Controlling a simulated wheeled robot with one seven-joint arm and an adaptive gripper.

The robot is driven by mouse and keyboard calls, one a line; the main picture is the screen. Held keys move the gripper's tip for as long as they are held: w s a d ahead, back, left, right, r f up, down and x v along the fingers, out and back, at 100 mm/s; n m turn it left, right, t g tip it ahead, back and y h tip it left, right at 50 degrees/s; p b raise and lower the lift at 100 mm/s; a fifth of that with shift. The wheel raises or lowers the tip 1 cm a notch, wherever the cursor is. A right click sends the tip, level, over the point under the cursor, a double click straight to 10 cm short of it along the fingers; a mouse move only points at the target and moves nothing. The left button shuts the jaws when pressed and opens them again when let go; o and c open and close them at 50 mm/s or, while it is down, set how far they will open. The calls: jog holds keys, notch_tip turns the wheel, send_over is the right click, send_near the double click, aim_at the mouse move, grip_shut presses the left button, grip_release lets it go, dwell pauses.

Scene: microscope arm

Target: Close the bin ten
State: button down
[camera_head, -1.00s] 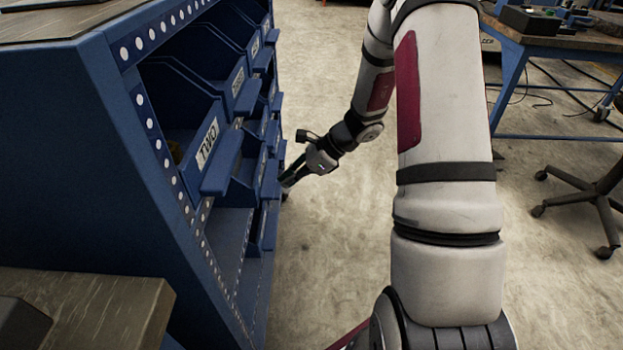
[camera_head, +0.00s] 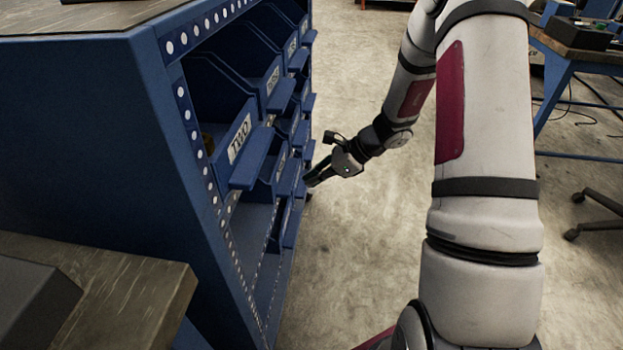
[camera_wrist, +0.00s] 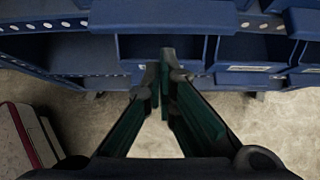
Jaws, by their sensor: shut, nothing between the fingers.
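A blue rack (camera_head: 120,130) holds rows of blue bins at the left of the head view. One bin in the near column is labelled TWO (camera_head: 240,140). No label reading ten is legible, so I cannot tell which bin is bin ten. My gripper (camera_head: 311,184) is low at the rack's front, beside the far lower bins. In the wrist view my gripper (camera_wrist: 164,76) is shut and empty, its fingertips close in front of a blue bin front (camera_wrist: 190,48). I cannot tell whether they touch it. Another bin (camera_wrist: 245,80) with a pale label strip is to the right.
A wooden tabletop (camera_head: 120,290) stands at the near left, beside the rack. A workbench (camera_head: 580,45) with blue legs is at the far right, with part of a wheeled chair (camera_head: 600,205) below. The concrete floor right of the rack is open apart from my arm.

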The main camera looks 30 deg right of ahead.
jog(key=d+f+p+v, duration=0.1)
jog(key=p+v, duration=0.2)
jog(key=v, duration=0.8)
jog(key=shift+s+p, duration=0.3)
jog(key=shift+s, duration=0.15)
jog(key=shift+d+r, duration=0.1)
jog(key=shift+r, duration=0.1)
jog(key=s+a+r+n+g+h, duration=0.1)
jog(key=s+a+r+n+g, duration=0.1)
jog(key=s+a+r+n, duration=0.5)
jog(key=s+a+r+n+g, duration=0.2)
jog(key=s+a+r+n, duration=0.35)
jog(key=a+r, duration=0.4)
jog(key=s+r+n+h, duration=0.25)
jog(key=s+n, duration=0.35)
jog(key=s, duration=0.4)
jog(key=s+r+n+h, duration=0.1)
jog(key=s+n+h, duration=0.4)
jog(key=s, duration=0.6)
notch_tip(320, 180, up, 27)
jog(key=d+n+t+y+p, duration=0.1)
jog(key=t+p, duration=0.2)
jog(key=p, duration=2.1)
jog(key=shift+f+p, duration=0.2)
jog(key=shift+p, duration=0.15)
